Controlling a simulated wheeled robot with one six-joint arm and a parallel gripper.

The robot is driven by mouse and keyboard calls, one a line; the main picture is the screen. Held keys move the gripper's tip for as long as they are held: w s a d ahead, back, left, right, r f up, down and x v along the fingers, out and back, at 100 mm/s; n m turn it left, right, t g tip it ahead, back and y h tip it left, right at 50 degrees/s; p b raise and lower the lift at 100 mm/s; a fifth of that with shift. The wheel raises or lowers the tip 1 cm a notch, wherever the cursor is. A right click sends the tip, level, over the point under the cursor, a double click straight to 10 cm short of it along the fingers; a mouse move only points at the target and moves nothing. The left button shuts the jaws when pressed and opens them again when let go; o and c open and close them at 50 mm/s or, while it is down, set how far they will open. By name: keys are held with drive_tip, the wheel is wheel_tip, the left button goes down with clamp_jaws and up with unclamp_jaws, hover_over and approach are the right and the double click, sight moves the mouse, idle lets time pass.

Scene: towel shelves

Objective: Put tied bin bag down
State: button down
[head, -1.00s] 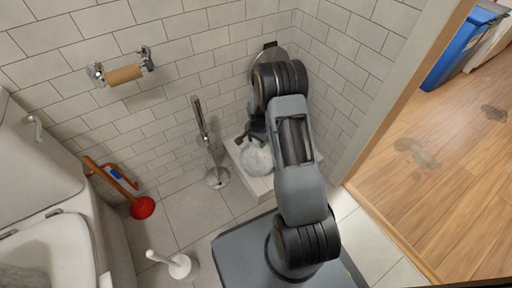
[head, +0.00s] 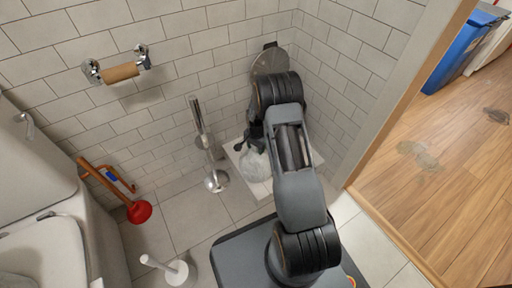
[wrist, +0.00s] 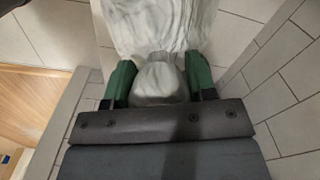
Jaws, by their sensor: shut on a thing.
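A pale, translucent tied bin bag (head: 257,168) is at the corner by the tiled wall, below my gripper (head: 254,146). In the wrist view the bag (wrist: 160,25) fills the top middle, with its gathered, rounded neck between the two green fingers. My gripper (wrist: 158,85) is shut on this neck. In the head view the bag shows in front of a white, flat-edged surface (head: 233,157). I cannot tell whether the bag rests on it or hangs just above it. My arm hides part of this corner.
A metal brush holder (head: 215,181) stands left of the bag. A red plunger (head: 139,211) and a white brush stand (head: 177,272) are further left, near the toilet (head: 45,250). A round metal lid-like thing (head: 270,62) is at the wall. Wooden floor (head: 450,170) lies beyond the doorway.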

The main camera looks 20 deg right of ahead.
drive_tip(key=shift+c, duration=2.3)
unclamp_jaws()
wheel_tip(320, 180, up, 12)
drive_tip(key=p, duration=0.5)
drive_tip(key=shift+f, duration=0.15)
drive_tip(key=s+a+r+n+t, duration=0.1)
drive_tip(key=s+a+r+n, duration=0.15)
drive_tip(key=r, duration=0.45)
drive_tip(key=s+a+r+n, duration=0.2)
drive_tip(key=s+a+r, duration=0.15)
drive_tip(key=r, duration=0.35)
drive_tip(key=s+a+r+n, duration=0.2)
drive_tip(key=s+r+n, duration=0.2)
drive_tip(key=s, duration=0.4)
drive_tip(key=s+a+r+n+t, duration=0.1)
drive_tip(key=s+a+r+n, duration=0.1)
drive_tip(key=s, duration=0.5)
wheel_tip(320, 180, up, 2)
drive_tip(key=shift+s+a+r+n+t+p, duration=0.3)
drive_tip(key=shift+s+n+p, duration=0.1)
drive_tip(key=shift+n, duration=0.45)
